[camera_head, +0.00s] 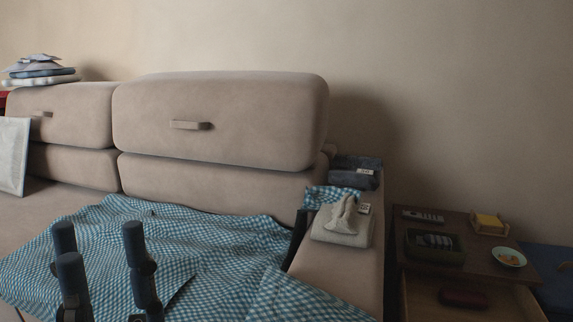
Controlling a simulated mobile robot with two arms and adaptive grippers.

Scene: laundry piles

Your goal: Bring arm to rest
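My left gripper (98,243) stands at the lower left of the head view. Its dark fingers point up and are spread apart, with nothing seen between them. A blue-and-white checked cloth (215,240) lies spread over the seat of a beige sofa (220,115), behind and around the gripper in the picture. I cannot tell whether the fingers touch the cloth. My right gripper is not in view.
A side table (455,222) at the right holds a bowl (509,257), a dark tray (434,247) and small items. Folded clothes (40,72) sit at the upper left.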

